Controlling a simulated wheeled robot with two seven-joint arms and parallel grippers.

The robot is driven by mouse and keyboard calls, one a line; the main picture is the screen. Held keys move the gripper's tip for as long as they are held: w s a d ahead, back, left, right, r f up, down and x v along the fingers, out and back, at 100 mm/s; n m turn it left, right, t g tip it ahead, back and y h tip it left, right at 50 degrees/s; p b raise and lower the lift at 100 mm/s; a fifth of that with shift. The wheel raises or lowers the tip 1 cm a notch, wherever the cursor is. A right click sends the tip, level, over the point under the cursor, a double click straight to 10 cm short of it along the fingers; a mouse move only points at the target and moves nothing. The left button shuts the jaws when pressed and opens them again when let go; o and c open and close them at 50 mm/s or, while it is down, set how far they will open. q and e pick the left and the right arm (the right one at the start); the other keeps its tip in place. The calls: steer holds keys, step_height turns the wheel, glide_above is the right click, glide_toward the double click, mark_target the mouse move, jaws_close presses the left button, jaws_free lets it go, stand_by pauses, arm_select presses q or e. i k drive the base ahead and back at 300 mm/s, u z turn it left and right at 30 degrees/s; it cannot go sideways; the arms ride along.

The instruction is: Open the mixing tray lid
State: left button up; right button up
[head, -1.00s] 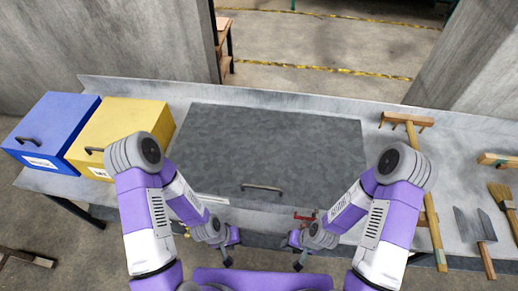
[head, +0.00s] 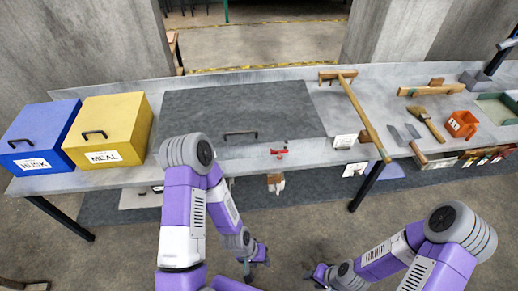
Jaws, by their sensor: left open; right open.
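The mixing tray lid (head: 260,106) is a flat dark grey panel lying closed on the bench. Its dark bar handle (head: 240,134) sits near the front edge. A small red fitting (head: 279,152) is at the bench front, just right of and below the handle. My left gripper (head: 252,262) is open and empty, low in front of the bench. My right gripper (head: 316,276) is open and empty, further right and also low. Both are apart from the lid and handle. The inside of the tray is hidden under the lid.
A blue HUSK box (head: 28,128) and yellow MEAL box (head: 112,112) stand left of the lid. Right of it lie a long wooden rake (head: 364,118), a brush (head: 428,124), trowels (head: 411,138) and an orange holder (head: 462,124). Floor in front of the bench is free.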

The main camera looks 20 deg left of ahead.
mark_target(254, 113)
steer(key=u, duration=0.5)
steer(key=i, duration=0.65)
steer(key=u, duration=0.35)
